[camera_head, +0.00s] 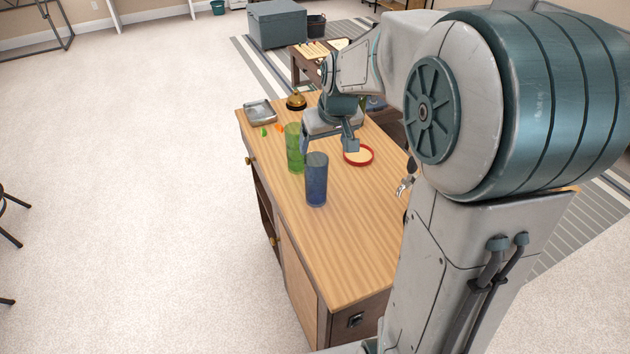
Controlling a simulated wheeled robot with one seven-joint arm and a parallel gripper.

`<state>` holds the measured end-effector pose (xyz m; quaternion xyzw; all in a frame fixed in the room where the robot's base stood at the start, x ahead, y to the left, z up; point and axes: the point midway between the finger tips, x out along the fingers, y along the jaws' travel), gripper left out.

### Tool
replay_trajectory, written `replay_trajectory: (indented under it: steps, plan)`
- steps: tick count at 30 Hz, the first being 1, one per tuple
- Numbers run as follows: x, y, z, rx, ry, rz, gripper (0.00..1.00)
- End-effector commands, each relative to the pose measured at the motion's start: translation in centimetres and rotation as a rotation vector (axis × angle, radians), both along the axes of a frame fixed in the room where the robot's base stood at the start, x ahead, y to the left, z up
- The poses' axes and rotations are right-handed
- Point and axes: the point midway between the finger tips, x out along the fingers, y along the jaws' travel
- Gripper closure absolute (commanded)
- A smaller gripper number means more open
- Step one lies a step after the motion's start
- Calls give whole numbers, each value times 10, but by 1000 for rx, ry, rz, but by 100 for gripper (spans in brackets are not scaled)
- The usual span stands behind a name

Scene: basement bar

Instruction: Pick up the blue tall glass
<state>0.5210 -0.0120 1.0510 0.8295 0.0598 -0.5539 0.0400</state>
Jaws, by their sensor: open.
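The blue tall glass (316,182) stands upright on the wooden cabinet top (345,240), near its left edge. A green tall glass (294,150) stands just behind it and to the left. My gripper (328,148) hangs over the cabinet top, pointing down, behind and above the blue glass and to the right of the green glass. Its jaws are open and I see nothing held in them. Part of the gripper is seen edge-on, and whether it touches the green glass cannot be told.
A red-rimmed round dish (359,156) lies right of the gripper. A grey metal tray (260,111), a dark bell-like object (296,101) and small green and orange pieces lie at the far end. A silver object (404,187) is near the right edge. The near cabinet top is clear.

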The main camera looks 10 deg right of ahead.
Motion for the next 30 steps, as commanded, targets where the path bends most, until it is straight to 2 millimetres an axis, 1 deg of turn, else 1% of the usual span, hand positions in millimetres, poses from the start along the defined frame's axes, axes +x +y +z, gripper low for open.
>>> replay_trajectory:
  steps: [1, 3, 6, 11, 13, 18, 21, 25, 30]
  plan:
    - [3, 1, -11, 0, 5, 0, 20]
    - [8, 1, -21, 1, 5, -1, 20]
    - [12, 2, -32, 0, 3, -1, 20]
    - [15, 4, -40, 0, 1, 0, 20]
    - [17, 6, -46, 0, 4, 0, 20]
    - [25, 13, -68, 0, 6, 0, 20]
    - [30, 13, -79, 1, 4, -1, 20]
    - [33, 13, -85, 0, 2, -1, 20]
    - [33, 13, -85, 0, 1, 0, 20]
